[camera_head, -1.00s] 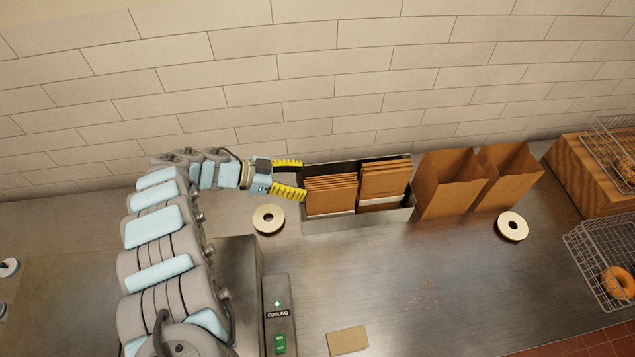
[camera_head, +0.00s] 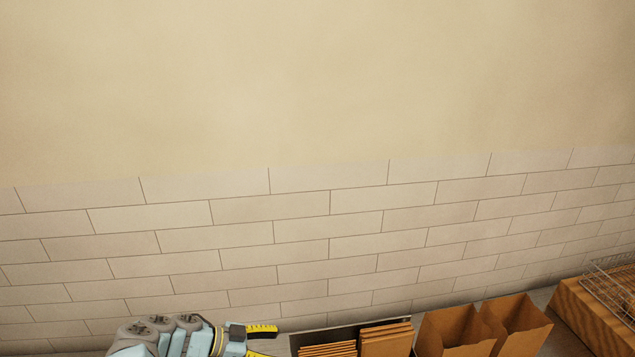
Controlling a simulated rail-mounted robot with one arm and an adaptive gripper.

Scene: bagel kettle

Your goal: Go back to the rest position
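My gripper (camera_head: 264,341) is at the bottom edge of the head view, left of the metal holder. Its two yellow fingers are spread apart and nothing shows between them. The lower finger is partly cut off by the picture's edge. Part of my grey and light-blue arm shows to the left of it; the rest is below the picture.
The metal holder (camera_head: 294,341) with brown flat cards (camera_head: 386,339) stands just right of my gripper. Two open paper bags (camera_head: 452,330) stand further right, then a wooden stand (camera_head: 590,318) with a wire basket (camera_head: 618,290). The tiled wall (camera_head: 330,235) rises behind. The counter is mostly out of view.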

